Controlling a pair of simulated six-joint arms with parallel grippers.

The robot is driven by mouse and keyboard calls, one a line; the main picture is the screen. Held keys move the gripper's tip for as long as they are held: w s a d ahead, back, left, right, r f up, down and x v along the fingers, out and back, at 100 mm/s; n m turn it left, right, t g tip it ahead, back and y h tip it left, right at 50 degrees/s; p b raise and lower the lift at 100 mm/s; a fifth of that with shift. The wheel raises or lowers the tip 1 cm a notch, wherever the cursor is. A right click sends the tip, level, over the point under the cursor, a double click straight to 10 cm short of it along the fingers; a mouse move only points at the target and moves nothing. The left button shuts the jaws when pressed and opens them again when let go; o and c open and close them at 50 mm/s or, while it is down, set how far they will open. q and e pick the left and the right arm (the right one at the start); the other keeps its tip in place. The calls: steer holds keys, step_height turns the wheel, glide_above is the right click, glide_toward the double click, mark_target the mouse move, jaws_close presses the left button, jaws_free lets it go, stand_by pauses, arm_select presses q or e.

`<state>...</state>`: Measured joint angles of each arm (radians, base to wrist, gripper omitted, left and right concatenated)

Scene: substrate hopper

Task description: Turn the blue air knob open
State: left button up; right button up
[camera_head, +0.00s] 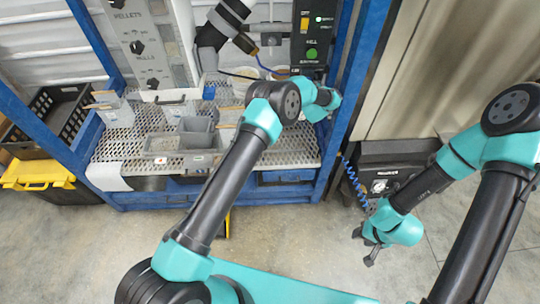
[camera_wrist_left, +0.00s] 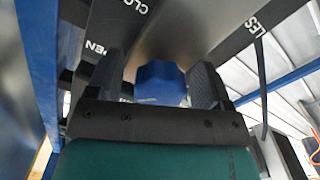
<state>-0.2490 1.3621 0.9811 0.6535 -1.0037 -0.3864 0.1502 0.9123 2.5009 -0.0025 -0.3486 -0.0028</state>
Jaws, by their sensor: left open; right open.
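The blue air knob (camera_wrist_left: 160,84) is in the middle of the left wrist view, on a dark panel with partly visible white lettering, "CLO" above it and "EN" to its left. My left gripper (camera_wrist_left: 158,76) is open, with one dark finger on each side of the knob; I cannot tell whether they touch it. In the head view my left arm reaches the cabinet's right post, and the knob and left fingertips are hidden there. My right gripper (camera_head: 364,247) is open and empty above the floor, at the lower right.
A blue-framed cabinet has a perforated metal shelf (camera_head: 125,142) with grey bins (camera_head: 196,131) on it. A control box (camera_head: 314,32) with a green button hangs above. A dark box (camera_head: 388,165) with a coiled blue hose (camera_head: 353,182) stands right of the post. Black and yellow crates are at left.

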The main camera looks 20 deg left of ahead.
arm_select(q)
steer(key=m, duration=0.7)
steer(key=shift+s, duration=0.1)
steer(key=v, duration=1.7)
steer(key=s+a+f+g+h, duration=0.6)
steer(key=s+a+f+g, duration=0.2)
steer(key=s+a+f, duration=0.6)
steer(key=shift+s+f+m+h, duration=0.3)
steer(key=shift+s+m+h, duration=0.1)
steer(key=shift+s, duration=0.3)
steer(key=s+a+f+g+h, duration=0.1)
steer(key=s+a+g, duration=0.2)
steer(key=s, duration=0.9)
steer(key=s+a+f+n+g+h, duration=0.1)
steer(key=s+a+g, duration=0.2)
steer(key=s, duration=0.9)
steer(key=shift+g+h, duration=0.3)
steer(key=shift+g, duration=0.9)
